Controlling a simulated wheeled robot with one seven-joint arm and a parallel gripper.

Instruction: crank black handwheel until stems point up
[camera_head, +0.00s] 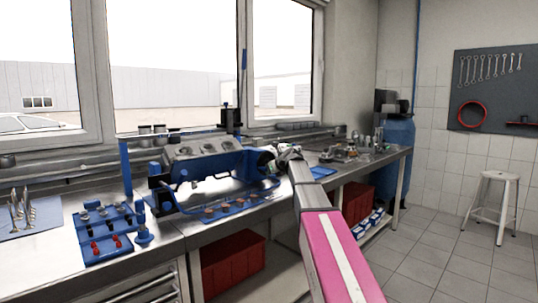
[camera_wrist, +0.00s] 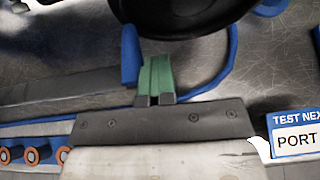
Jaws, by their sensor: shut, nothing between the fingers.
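A black round rim, which looks like the handwheel (camera_wrist: 190,18), crosses the top of the wrist view and is cut off by the frame edge. My gripper (camera_wrist: 158,62) has its green fingertips together just below the rim, with nothing between them. I cannot tell if they touch it. In the head view my gripper (camera_head: 283,152) is at the right end of the grey engine head (camera_head: 205,158), which is held in a blue stand (camera_head: 180,206). The handwheel is not clear there. I cannot make out which way the stems point.
A blue rack (camera_head: 108,235) with small red and dark parts stands at the left of the steel bench. A blue sign (camera_wrist: 296,135) stands at the right of the wrist view. Small parts clutter the bench's right end.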

